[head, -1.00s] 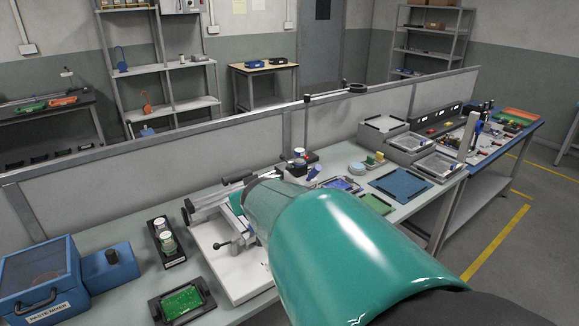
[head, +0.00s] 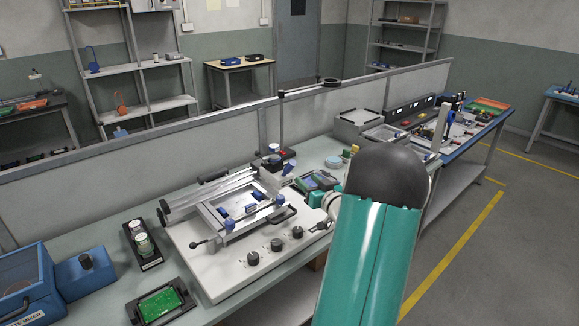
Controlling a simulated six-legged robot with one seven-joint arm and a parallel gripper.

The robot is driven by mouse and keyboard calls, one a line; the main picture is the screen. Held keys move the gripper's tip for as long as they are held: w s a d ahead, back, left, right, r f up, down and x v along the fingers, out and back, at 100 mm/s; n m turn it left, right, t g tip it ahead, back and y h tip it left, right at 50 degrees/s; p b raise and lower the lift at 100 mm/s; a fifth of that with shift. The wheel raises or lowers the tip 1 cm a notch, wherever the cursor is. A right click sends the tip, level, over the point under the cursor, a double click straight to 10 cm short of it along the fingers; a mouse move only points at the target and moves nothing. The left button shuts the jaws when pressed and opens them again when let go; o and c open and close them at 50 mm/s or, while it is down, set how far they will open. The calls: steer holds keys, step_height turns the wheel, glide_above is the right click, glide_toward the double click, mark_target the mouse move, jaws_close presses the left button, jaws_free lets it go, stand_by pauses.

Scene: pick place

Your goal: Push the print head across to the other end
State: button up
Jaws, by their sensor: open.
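The stencil printer (head: 225,262) is a white-based machine on the bench, with control knobs along its front. Two pale rails (head: 205,190) run along its back. What looks like the print head (head: 268,182) is a pale crosspiece at their right end. The metal stencil frame (head: 212,222) with blue clamps lies in front of the rails.
A black holder with two jars (head: 142,246) and a green circuit board in a black tray (head: 160,303) sit left of the printer. The blue paste mixer (head: 25,285) is farther left. A low partition (head: 120,195) runs behind the bench.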

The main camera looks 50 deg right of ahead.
mark_target(290, 165)
steer(key=x, duration=1.1)
steer(key=shift+w+r, duration=0.1)
steer(key=shift+w, duration=0.2)
jaws_close()
